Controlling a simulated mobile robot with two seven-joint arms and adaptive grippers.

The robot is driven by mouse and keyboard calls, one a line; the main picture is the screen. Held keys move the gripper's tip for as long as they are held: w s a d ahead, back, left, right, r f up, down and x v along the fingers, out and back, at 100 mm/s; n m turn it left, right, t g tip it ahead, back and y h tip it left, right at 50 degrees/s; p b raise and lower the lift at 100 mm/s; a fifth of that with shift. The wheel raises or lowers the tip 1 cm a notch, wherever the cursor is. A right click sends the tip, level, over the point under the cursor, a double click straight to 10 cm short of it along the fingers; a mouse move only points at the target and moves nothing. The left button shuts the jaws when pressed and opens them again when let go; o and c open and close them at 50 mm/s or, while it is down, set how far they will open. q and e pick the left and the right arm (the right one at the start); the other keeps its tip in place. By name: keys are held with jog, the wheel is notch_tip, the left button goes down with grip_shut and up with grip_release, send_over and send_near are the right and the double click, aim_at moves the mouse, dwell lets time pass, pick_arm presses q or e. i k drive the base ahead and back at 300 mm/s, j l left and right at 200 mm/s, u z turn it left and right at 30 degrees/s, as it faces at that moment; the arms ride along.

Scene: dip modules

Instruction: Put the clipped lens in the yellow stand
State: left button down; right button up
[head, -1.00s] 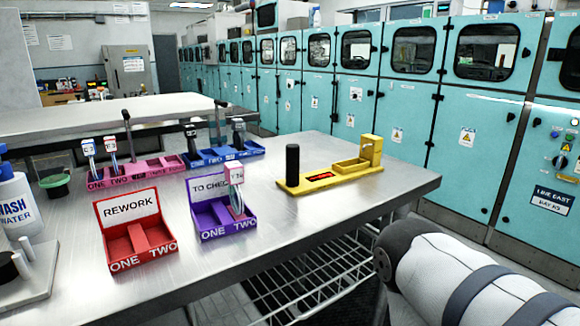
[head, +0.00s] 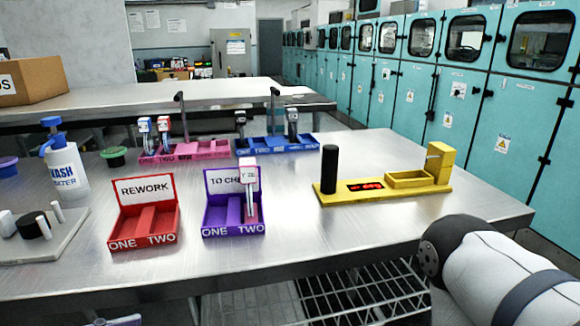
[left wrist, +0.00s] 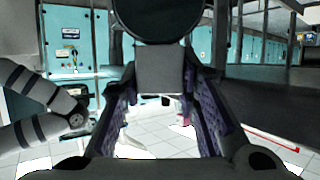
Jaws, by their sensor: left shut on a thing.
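The yellow stand (head: 330,197) is on the steel table at the right in the head view. It carries a black upright cylinder, a red display, a shallow open tray and a yellow post. In the left wrist view my left gripper (left wrist: 163,85) is shut on a grey block, which looks like the clip (left wrist: 163,70) of the clipped lens. A dark round disc, likely the lens (left wrist: 160,14), is beyond it, cut by the top edge. The left gripper is not clearly seen in the head view. My right arm shows at lower right; its gripper is out of view.
A red REWORK bin (head: 145,222) and a purple TO CHECK bin (head: 232,228) with a module stand at the table's front. Pink (head: 208,150) and blue (head: 300,143) bins are behind. A wash bottle (head: 65,170) stands left. Bare table surrounds the stand's front.

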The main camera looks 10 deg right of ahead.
aim_at(408, 182)
jog(key=l+u, duration=0.2)
jog(key=l, duration=0.25)
jog(key=l+u, duration=0.2)
jog(key=l, duration=0.25)
jog(key=k+l+u, duration=0.2)
jog(key=l, duration=0.25)
jog(key=l+u, duration=0.2)
jog(key=l, duration=0.25)
jog(key=k+l+u, duration=0.2)
jog(key=l, duration=0.2)
jog(key=l+u, duration=0.15)
jog(key=l, duration=0.2)
jog(key=k+l+u, duration=0.15)
jog(key=l, duration=0.25)
jog(key=l+u, duration=0.15)
jog(key=l, duration=0.2)
jog(key=k+l+u, duration=0.1)
jog(key=l+u, duration=0.15)
jog(key=l, duration=0.2)
jog(key=k+l+u, duration=0.25)
jog(key=l, duration=0.2)
jog(key=i, duration=0.1)
